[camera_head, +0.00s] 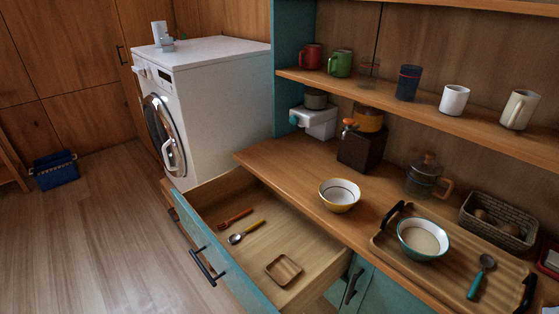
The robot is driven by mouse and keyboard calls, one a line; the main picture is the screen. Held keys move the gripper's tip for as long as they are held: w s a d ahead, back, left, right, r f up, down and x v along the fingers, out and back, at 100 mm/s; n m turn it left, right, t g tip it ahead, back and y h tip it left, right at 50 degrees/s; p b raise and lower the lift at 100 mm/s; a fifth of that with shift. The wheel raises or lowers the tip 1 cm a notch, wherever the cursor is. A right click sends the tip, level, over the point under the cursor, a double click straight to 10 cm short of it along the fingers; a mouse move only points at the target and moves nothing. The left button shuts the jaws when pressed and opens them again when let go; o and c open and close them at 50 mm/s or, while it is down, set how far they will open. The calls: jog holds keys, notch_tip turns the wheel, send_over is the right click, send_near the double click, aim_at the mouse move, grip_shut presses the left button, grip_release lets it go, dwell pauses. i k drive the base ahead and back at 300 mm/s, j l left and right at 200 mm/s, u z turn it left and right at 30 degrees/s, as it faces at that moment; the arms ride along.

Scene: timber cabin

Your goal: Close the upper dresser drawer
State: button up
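The upper dresser drawer (215,258) stands pulled well out from under the wooden countertop (275,160). It has a teal front with a dark bar handle (207,268). The lower right part of the drawer front runs out of the picture. My gripper is not in view.
A yellow-and-white bowl (340,195) stands near the countertop's front edge, above the drawer. A wooden tray (380,245) holds a teal bowl (422,238) and spoon. A white washing machine (225,105) stands beyond the drawer.

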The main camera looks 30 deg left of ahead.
aim_at(323, 257)
jog(key=u, duration=1.5)
jog(key=i+l+u, duration=0.25)
jog(key=u, duration=0.15)
jog(key=i+l+u, duration=0.2)
jog(key=l+u, duration=0.2)
